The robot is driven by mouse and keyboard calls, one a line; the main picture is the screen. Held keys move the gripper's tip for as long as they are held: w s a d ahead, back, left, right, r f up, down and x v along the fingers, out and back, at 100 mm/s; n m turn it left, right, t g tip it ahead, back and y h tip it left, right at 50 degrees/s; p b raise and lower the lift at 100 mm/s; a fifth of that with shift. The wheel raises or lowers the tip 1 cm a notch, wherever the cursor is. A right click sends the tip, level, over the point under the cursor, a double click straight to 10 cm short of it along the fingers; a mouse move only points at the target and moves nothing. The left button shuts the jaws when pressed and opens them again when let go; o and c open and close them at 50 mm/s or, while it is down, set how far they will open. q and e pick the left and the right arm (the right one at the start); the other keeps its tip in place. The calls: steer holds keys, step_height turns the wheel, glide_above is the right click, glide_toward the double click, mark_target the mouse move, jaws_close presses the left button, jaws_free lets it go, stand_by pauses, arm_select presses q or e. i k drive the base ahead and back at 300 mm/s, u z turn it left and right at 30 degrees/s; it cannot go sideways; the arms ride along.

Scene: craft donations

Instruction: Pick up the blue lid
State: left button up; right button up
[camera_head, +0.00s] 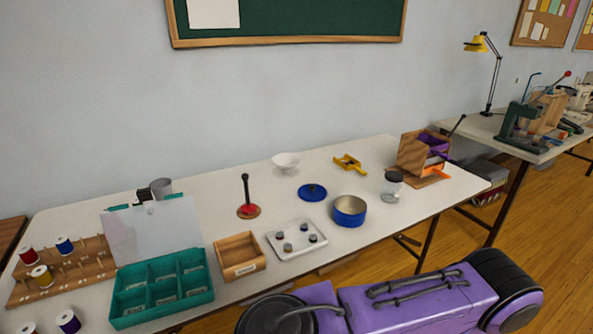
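The blue lid (312,193) lies flat on the white table, right of the middle of the head view. The lid and the tin are apart. Nothing covers the lid. Neither of my grippers shows in the head view.
The white table (345,165) also bears a white bowl (286,162), a red-based post (247,200), a tray of small pieces (296,252), a wooden box (239,257), a glass jar (391,188), a yellow tool (348,162) and a teal divided tray (162,290).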

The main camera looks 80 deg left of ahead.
mark_target(311, 191)
steer(key=u, duration=1.85)
